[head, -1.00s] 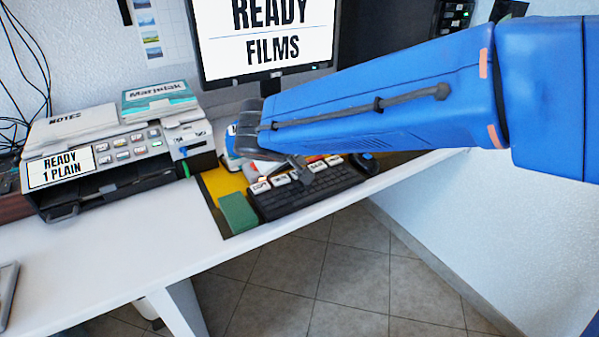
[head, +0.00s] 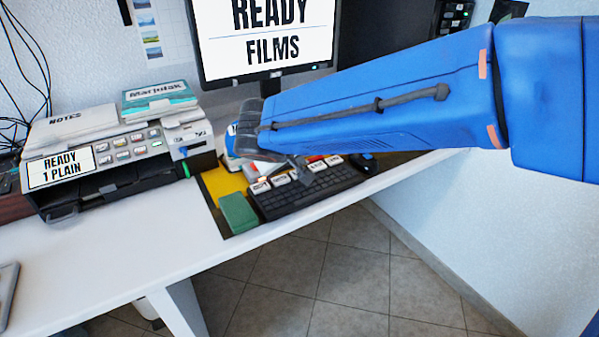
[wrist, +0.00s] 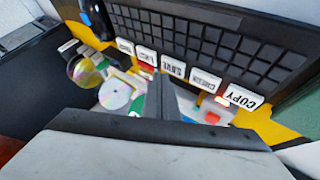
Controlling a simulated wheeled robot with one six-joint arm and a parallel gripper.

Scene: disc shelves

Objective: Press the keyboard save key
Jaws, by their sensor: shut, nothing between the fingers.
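The black keyboard (head: 318,190) lies on the desk and has a row of white labelled keys along one side. In the wrist view the keyboard (wrist: 215,42) is at the top, and its SAVE key (wrist: 174,67) is in the middle of that row. My gripper (wrist: 165,78) is shut and empty, with its tip right beside the SAVE key's near edge in the picture; I cannot tell whether they touch. In the head view my gripper (head: 304,176) is over the label row and hides the middle key. The COPY key (wrist: 242,97) is at the row's right end.
Discs (wrist: 115,93) and small cases lie close beside my gripper. A green block (head: 238,213) is left of the keyboard, and a mouse (head: 364,162) is at its right. A printer (head: 100,160) stands left, and a monitor (head: 265,40) stands behind.

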